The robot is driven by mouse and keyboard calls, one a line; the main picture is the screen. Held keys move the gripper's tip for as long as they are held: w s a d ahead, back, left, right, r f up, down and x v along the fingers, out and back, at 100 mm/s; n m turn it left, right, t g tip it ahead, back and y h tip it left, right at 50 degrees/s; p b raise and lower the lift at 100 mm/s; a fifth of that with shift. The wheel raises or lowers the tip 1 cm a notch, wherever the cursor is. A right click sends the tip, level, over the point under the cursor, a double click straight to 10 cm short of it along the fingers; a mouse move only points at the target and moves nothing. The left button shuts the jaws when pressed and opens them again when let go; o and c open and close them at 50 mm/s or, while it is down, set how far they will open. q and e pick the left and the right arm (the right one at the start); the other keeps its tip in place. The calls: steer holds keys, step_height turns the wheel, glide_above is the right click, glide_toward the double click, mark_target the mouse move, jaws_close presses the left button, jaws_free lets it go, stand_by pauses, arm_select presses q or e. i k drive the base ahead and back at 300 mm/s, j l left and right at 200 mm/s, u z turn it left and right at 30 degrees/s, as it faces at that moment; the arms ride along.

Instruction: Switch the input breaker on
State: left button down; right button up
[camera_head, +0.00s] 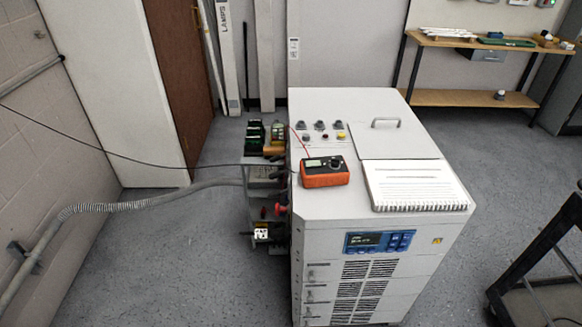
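A white-grey cabinet (325,208) stands in the middle of the room. A blue panel with a small display (380,242) is on its front. Its left side carries a narrow shelf unit with terminals and a red knob (279,209). A small white part with dark holes (262,232) sits below the knob. Several small knobs and buttons (320,126) are on the cabinet's top at the back. I cannot tell which part is the input breaker, or its position. Neither of my grippers is in view.
An orange meter (326,172) and a spiral-bound notebook (415,186) lie on the cabinet top. A grey conduit (120,204) runs from the left wall to the cabinet's side. A dark cart (540,270) is at the lower right. A workbench (470,98) stands behind.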

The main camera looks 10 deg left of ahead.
mark_target(274, 195)
steer(key=i+j+z, duration=0.2)
steer(key=j+z, duration=0.2)
steer(key=j, duration=0.35)
steer(key=i+j+z, duration=0.15)
steer(key=j+z, duration=0.2)
steer(key=j, duration=0.4)
steer(key=j+z, duration=0.4)
steer(key=j, duration=0.4)
